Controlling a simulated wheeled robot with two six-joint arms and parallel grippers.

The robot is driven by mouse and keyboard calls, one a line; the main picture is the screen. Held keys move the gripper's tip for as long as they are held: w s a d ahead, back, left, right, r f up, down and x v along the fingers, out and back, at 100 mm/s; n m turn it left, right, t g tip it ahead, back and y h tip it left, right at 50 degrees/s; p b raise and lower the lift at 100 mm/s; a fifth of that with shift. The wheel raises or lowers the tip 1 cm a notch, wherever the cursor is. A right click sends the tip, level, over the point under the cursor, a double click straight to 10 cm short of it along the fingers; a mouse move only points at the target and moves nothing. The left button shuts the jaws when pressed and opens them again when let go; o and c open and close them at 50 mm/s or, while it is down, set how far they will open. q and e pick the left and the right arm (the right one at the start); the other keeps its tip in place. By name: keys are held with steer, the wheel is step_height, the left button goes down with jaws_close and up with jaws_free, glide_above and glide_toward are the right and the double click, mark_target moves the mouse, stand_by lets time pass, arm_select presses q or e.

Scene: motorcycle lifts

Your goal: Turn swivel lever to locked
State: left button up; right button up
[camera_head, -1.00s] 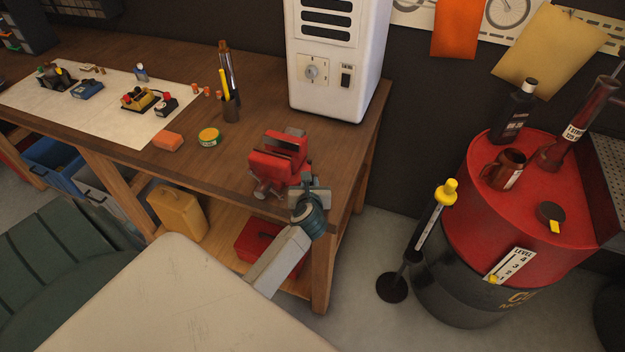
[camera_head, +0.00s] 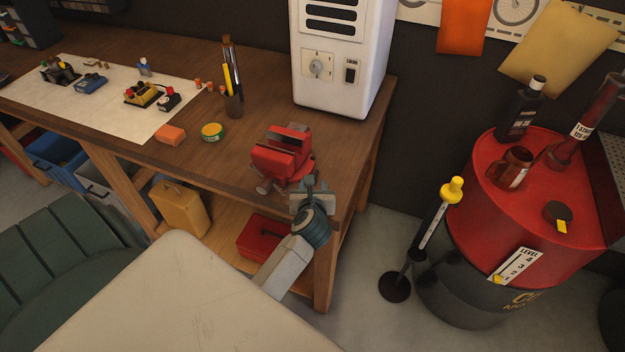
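A red bench vise (camera_head: 277,158) sits on the front right corner of the wooden workbench (camera_head: 215,170). A metal screw end with a bar shows at its lower front. I cannot clearly make out the swivel lever; the vise base's near right side is partly hidden by my gripper. My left gripper (camera_head: 310,184) is just right of and below the vise, at the bench's front edge. Its dark fingertips point up towards the vise base. Whether they touch it, or are apart, cannot be told. My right gripper is not in view.
A white machine with a dial (camera_head: 340,65) stands on the bench behind the vise. A red and black drum (camera_head: 485,250) and a yellow-topped stand (camera_head: 431,225) are right. A scratched pale surface (camera_head: 165,300) fills the lower foreground.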

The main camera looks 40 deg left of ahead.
arm_select(q)
steer(key=b+v, duration=0.1)
steer(key=v, duration=0.5)
steer(key=shift+s+b, duration=0.2)
steer(key=shift+b, duration=0.15)
steer(key=shift+r, duration=0.1)
